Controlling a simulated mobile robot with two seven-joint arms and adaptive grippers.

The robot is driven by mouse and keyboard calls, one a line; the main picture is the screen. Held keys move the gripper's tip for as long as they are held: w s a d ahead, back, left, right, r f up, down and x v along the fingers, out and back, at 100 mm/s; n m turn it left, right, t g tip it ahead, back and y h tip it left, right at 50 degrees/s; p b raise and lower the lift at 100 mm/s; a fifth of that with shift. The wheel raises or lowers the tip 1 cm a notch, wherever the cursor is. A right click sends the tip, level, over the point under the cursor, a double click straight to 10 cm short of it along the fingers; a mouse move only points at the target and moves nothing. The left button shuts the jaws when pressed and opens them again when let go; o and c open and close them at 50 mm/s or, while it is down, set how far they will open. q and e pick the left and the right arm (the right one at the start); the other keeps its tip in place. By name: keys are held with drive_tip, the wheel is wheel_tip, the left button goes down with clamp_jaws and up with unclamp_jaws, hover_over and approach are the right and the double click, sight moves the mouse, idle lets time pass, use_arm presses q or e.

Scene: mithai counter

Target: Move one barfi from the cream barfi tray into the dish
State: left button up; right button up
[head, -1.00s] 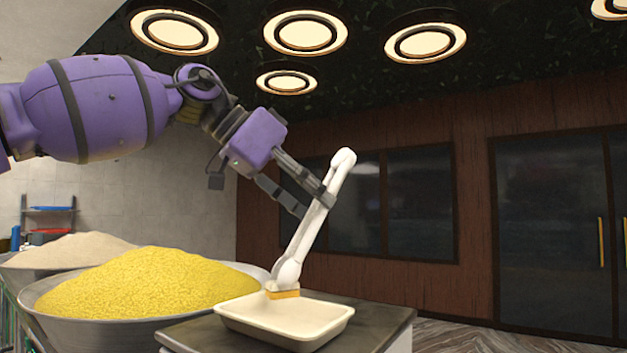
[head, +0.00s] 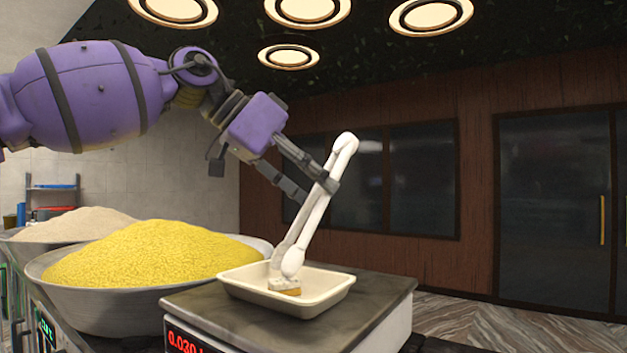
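My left gripper (head: 318,192) is shut on white tongs (head: 318,213) and holds them tilted, tips down. A small orange-brown barfi (head: 287,292) is at the tong tips, low inside the cream dish (head: 330,296). I cannot tell whether the barfi touches the dish floor, and the tips partly hide it. The dish sits on a scale (head: 383,312) with a dark top. The cream barfi tray and my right gripper are not in view.
A wide metal bowl of yellow sweet grains (head: 150,262) stands close left of the scale. A bowl of paler grains (head: 75,228) is behind it. The scale's red display (head: 184,343) shows at the bottom, partly cut off. Right of the scale is open floor.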

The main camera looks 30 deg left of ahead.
use_arm(q)
drive_tip(key=shift+r, duration=0.1)
wheel_tip(320, 180, up, 10)
drive_tip(key=p, duration=0.2)
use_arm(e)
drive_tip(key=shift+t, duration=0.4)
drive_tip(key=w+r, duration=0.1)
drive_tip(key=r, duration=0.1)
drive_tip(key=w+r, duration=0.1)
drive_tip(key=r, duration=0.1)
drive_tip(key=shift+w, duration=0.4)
use_arm(q)
drive_tip(key=shift+c, duration=0.2)
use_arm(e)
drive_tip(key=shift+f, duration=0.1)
use_arm(q)
clamp_jaws()
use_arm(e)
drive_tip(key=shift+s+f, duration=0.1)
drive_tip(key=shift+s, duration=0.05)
